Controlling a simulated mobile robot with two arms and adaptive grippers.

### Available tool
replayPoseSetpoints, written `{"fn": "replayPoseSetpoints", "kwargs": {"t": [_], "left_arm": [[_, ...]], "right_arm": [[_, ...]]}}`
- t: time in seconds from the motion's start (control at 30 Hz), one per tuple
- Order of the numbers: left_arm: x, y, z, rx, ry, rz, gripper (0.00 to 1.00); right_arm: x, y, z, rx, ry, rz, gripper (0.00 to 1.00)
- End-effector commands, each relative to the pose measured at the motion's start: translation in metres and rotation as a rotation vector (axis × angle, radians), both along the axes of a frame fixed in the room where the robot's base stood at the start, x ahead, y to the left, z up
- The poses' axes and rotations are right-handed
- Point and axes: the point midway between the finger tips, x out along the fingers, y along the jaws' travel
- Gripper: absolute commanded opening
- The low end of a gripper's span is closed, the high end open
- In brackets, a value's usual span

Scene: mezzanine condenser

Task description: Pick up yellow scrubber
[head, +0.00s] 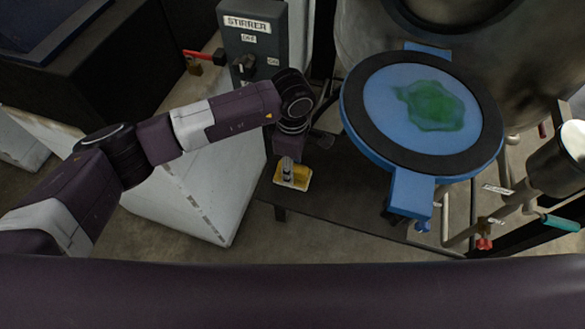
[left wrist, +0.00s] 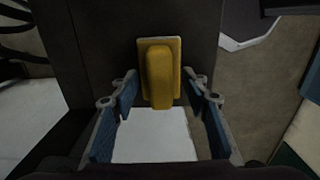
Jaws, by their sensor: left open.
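The yellow scrubber (left wrist: 160,70) has a flat base and a raised rounded handle. It lies on a dark shelf (head: 340,209) in the head view, near the shelf's left end, partly hidden by my gripper; its yellow edge (head: 303,184) shows there. My left gripper (head: 288,177) is above it, pointing down. In the left wrist view my left gripper (left wrist: 160,80) is open, with one blue-padded finger on each side of the scrubber's near end. No grip on it shows. My right gripper is not in view.
A blue round hatch (head: 424,200) with a green smear stands open right of the scrubber. A grey stirrer control box (head: 252,45) is behind my arm. Valves and pipes (head: 485,243) are at right. A white slanted block (head: 200,195) is left of the shelf.

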Motion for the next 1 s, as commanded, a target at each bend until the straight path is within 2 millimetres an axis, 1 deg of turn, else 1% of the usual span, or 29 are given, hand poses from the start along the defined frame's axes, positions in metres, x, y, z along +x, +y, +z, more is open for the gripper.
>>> {"fn": "replayPoseSetpoints", "kwargs": {"t": [0.23, 0.27, 0.6, 0.63, 0.87, 1.0], "left_arm": [[0.0, -0.001, -0.003, -0.002, -0.002, 0.0, 0.42], [0.0, 0.0, -0.003, -0.002, -0.002, 0.0, 0.4], [0.0, -0.001, -0.002, -0.002, -0.002, 0.0, 0.02], [0.0, -0.001, -0.002, -0.002, -0.002, 0.0, 0.0], [0.001, -0.001, -0.002, -0.002, -0.002, 0.0, 0.0], [0.002, -0.001, 0.007, -0.003, -0.005, 0.0, 0.0]], "right_arm": [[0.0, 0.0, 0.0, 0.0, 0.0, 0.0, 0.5], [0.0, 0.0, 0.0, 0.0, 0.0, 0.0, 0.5], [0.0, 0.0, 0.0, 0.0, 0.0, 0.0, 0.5], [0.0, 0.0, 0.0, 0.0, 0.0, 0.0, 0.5], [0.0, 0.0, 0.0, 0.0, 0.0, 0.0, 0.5], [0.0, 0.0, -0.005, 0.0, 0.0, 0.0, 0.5]]}}
